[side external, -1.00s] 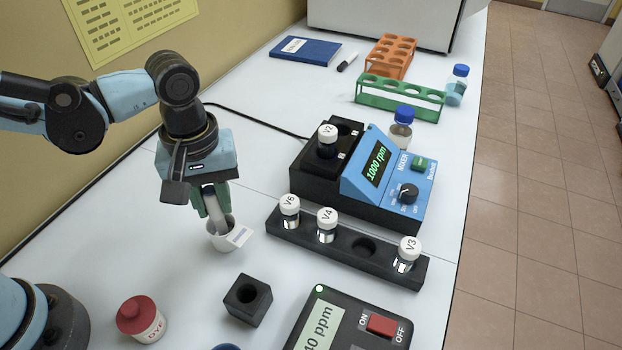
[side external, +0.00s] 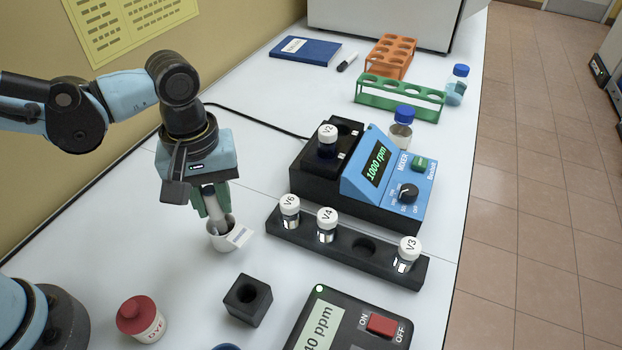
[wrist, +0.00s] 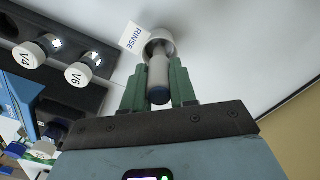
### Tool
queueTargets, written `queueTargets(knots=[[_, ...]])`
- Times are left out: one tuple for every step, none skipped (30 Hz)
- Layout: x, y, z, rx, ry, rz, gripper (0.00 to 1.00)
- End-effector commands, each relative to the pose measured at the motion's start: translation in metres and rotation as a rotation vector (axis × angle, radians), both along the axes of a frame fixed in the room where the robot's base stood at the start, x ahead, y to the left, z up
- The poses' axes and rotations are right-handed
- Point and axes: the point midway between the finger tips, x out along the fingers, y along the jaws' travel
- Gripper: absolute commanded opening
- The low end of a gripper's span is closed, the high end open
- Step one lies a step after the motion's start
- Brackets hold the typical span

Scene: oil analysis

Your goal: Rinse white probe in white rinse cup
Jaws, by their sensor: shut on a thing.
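My gripper (side external: 214,202) is shut on the white probe (side external: 217,211), a pale cylinder pointing down. The probe's lower end is inside the white rinse cup (side external: 223,241), which stands on the bench below the gripper. In the wrist view, the green fingers of my gripper (wrist: 159,85) clasp the probe (wrist: 158,72) from both sides, and its dark blue end faces the camera. The cup's rim (wrist: 160,36) shows around the probe's far end, with a RINSE label (wrist: 132,37) beside it. The probe's tip is hidden in the cup.
A black vial rack (side external: 345,250) with V6, V4 and V3 stands to the right, and the blue mixer (side external: 385,180) behind it.

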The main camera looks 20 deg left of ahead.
Motion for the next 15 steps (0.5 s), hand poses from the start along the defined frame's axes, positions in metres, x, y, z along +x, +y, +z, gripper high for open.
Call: queueTargets(knots=[[0.0,0.0,0.0,0.0,0.0,0.0,0.0],[0.0,0.0,0.0,0.0,0.0,0.0,0.0],[0.0,0.0,0.0,0.0,0.0,0.0,0.0],[0.0,0.0,0.0,0.0,0.0,0.0,0.0],[0.0,0.0,0.0,0.0,0.0,0.0,0.0],[0.0,0.0,0.0,0.0,0.0,0.0,0.0],[0.0,0.0,0.0,0.0,0.0,0.0,0.0],[0.0,0.0,0.0,0.0,0.0,0.0,0.0],[0.0,0.0,0.0,0.0,0.0,0.0,0.0],[0.0,0.0,0.0,0.0,0.0,0.0,0.0],[0.0,0.0,0.0002,0.0,0.0,0.0,0.0],[0.0001,-0.0001,0.0008,0.0,0.0,0.0,0.0],[0.0001,-0.0001,0.0016,0.0,0.0,0.0,0.0],[0.0002,-0.0001,0.0029,0.0,0.0,0.0,0.0],[0.0003,-0.0002,0.005,0.0,0.0,0.0,0.0]])
